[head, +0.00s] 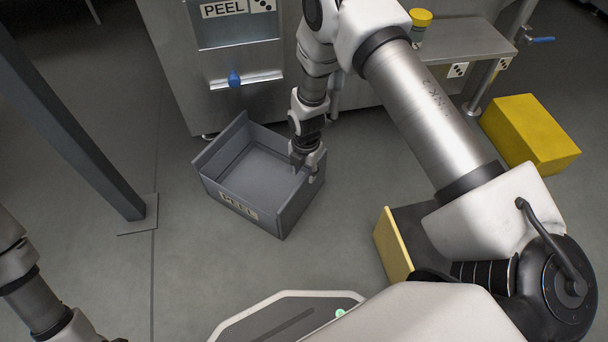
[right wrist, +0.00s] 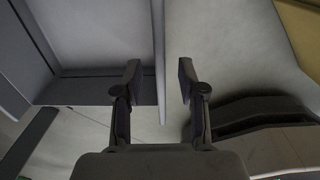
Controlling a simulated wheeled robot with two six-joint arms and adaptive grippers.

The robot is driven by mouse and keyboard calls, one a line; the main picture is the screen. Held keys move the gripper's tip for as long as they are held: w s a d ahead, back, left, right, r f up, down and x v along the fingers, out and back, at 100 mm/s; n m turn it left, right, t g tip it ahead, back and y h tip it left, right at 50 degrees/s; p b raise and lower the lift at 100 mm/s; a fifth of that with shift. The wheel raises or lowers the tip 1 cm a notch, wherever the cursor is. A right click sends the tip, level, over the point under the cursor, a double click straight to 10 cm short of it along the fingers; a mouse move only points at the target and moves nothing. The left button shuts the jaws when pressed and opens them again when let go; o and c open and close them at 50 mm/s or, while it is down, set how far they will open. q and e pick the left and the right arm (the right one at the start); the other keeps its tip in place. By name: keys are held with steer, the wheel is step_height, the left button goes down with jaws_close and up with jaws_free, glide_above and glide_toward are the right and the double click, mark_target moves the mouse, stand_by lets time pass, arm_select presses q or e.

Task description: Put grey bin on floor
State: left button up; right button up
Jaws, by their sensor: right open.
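The grey bin (head: 236,207), labelled PEEL on its front, sits upright on the floor in front of the machine in the head view. It looks empty. My right gripper (head: 308,167) is at the bin's right wall. In the right wrist view the open fingers (right wrist: 160,85) stand on either side of the thin grey wall (right wrist: 158,45), with a gap on each side. The bin's inside (right wrist: 100,35) shows at left. My left arm shows at the lower left edge of the head view, but its gripper is out of the picture.
The steel machine (head: 236,55) with a PEEL sign and blue knob stands behind the bin. A yellow box (head: 528,131) is at right, and another yellow-sided box (head: 391,246) stands nearer. A dark post (head: 75,125) stands at left. Floor (head: 175,265) left of the bin is clear.

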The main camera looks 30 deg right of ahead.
step_height(320, 180, up, 2)
steer(key=shift+s+r, duration=0.1)
steer(key=shift+s, duration=0.1)
steer(key=s+a+f+m, duration=0.1)
steer(key=s+f+m, duration=0.1)
steer(key=s+m, duration=1.05)
steer(key=s+a+f+m, duration=0.1)
steer(key=s+m, duration=1.1)
steer(key=s, duration=0.2)
arm_select(q)
step_height(320, 180, up, 44)
steer(key=p, duration=4.3)
steer(key=shift+r+p, duration=0.2)
steer(key=shift+p, duration=0.15)
arm_select(e)
step_height(320, 180, up, 43)
steer(key=shift+w+d, duration=0.2)
steer(key=shift+d, duration=0.05)
steer(key=shift+r, duration=0.1)
